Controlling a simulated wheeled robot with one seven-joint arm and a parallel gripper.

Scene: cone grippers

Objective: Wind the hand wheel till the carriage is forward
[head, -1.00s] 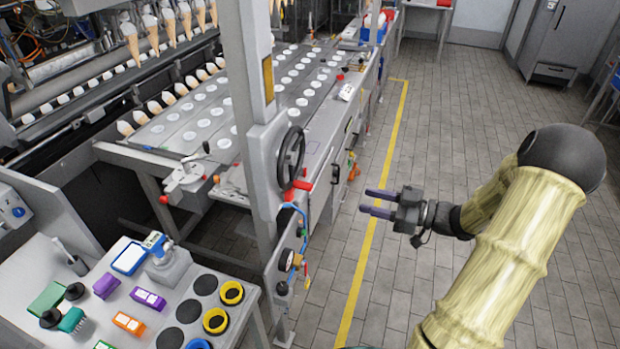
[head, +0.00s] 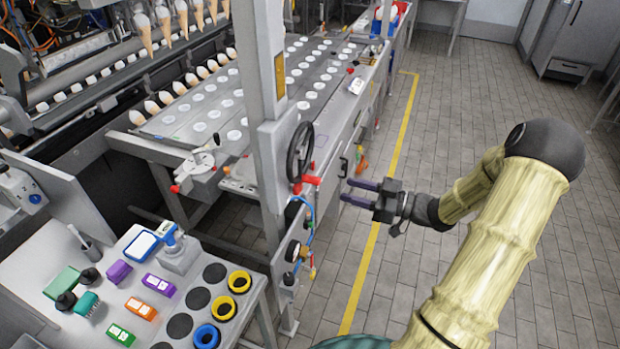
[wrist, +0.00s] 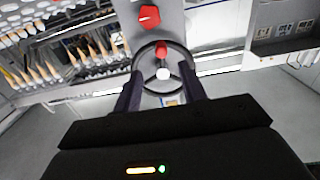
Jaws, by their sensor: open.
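The black hand wheel (head: 300,152) is mounted on the side of the grey upright post of the machine. In the wrist view the wheel (wrist: 137,68) shows its rim, spokes, a pale hub and a red part at its top, seen between and beyond my fingers. My gripper (head: 360,192) is open and empty, to the right of the wheel and somewhat lower in the head view, apart from it. Its two dark fingers point left toward the post; they also show in the wrist view (wrist: 162,95). The carriage (head: 250,115) may be the grey plate bed with white discs; I cannot tell for certain.
A red handle (head: 306,182) sits just below the wheel, with gauges and blue hose (head: 310,222) under it. A bench (head: 225,262) with coloured blocks and rings stands at lower left. The tiled floor (head: 420,150) right of the yellow line is clear.

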